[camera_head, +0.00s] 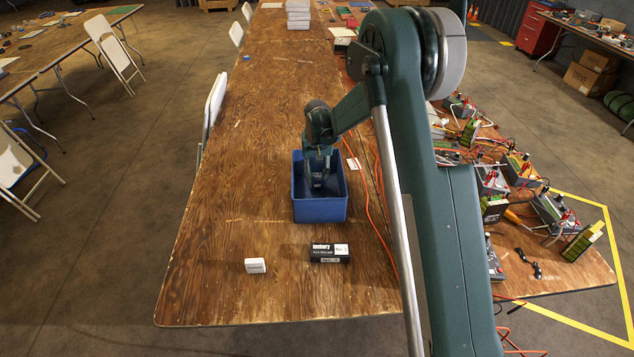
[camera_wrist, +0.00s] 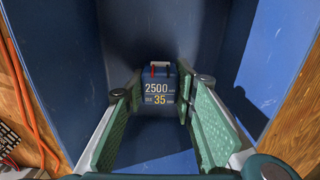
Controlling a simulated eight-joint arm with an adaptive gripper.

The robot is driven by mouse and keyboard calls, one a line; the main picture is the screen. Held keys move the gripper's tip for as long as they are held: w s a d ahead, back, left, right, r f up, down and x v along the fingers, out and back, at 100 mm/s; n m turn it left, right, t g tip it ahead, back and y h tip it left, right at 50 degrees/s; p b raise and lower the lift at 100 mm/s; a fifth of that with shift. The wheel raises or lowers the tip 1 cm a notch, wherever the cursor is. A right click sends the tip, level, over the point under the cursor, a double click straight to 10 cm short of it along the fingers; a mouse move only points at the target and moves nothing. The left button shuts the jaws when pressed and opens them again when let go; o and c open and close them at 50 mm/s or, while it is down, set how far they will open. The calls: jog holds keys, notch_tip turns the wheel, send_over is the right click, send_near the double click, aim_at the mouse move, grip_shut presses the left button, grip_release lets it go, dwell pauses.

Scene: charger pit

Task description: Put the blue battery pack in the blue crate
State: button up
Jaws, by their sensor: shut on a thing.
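The blue crate (camera_head: 320,211) stands on the wooden table, and its walls and floor fill much of the wrist view (camera_wrist: 185,162). My gripper (camera_head: 319,176) reaches down into the crate. In the wrist view its green-padded fingers (camera_wrist: 160,100) are shut on the blue battery pack (camera_wrist: 158,78), which is marked 2500 and 35 and has a red and a dark terminal on top. The pack is within the crate's walls. I cannot tell whether it touches the crate floor. In the head view the pack is mostly hidden by my gripper and the crate wall.
The table to the crate's left is clear.

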aim_at(317, 176)
jog(key=shift+f, duration=0.65)
jog(key=shift+f, duration=0.15)
jog(key=o, duration=1)
notch_tip(317, 176, up, 12)
jog(key=shift+r+p, duration=0.15)
jog(key=shift+p, duration=0.8)
